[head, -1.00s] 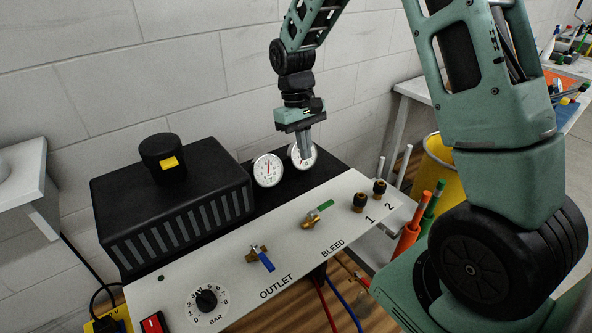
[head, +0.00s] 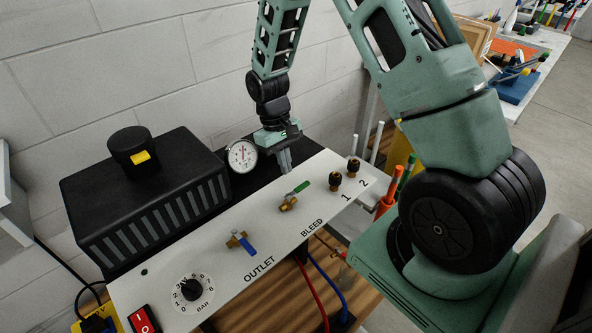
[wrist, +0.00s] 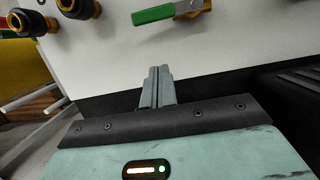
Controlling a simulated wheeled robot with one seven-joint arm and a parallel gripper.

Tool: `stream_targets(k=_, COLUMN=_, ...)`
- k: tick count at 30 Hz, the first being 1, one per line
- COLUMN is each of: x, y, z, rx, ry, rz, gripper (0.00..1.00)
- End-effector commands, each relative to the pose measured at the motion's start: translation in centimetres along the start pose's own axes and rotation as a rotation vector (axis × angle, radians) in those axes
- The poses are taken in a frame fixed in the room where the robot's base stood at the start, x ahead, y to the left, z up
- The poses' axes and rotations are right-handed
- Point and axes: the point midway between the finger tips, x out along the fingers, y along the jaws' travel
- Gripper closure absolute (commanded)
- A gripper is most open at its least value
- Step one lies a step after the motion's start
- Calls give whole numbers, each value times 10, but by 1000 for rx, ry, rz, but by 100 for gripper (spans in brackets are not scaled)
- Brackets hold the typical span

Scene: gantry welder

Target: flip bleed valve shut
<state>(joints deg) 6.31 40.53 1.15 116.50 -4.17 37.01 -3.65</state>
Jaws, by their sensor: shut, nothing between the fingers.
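The bleed valve is a brass fitting with a green lever (head: 299,188), above the BLEED label on the white sloping panel. The lever points up and to the right in the head view. In the wrist view the green lever (wrist: 153,14) shows at the top, pointing left from its brass body (wrist: 190,8). My gripper (head: 286,169) is shut and empty, behind and above the lever.
The blue-handled OUTLET valve (head: 241,243) and a BAR dial (head: 192,289) are on the panel to the left. Two brass ports (head: 344,173) are to the right. A gauge (head: 242,156) and a black ribbed box (head: 148,190) stand behind.

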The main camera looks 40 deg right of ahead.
Motion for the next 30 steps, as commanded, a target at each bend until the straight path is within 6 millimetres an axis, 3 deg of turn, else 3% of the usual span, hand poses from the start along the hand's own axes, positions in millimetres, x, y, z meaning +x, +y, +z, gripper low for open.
stream_targets(k=1, x=9, y=0, z=2, rx=0, ry=-6, rz=-1, gripper=100)
stream_targets(k=6, x=11, y=0, z=27, rx=0, ry=-1, rz=-1, gripper=100)
stream_targets(k=11, x=15, y=0, z=38, rx=0, ry=0, rz=-1, gripper=100)
stream_targets(k=24, x=16, y=-1, z=39, rx=0, ry=1, rz=-1, gripper=100)
stream_targets(k=30, x=15, y=-13, z=36, rx=14, ry=0, rz=-5, gripper=100)
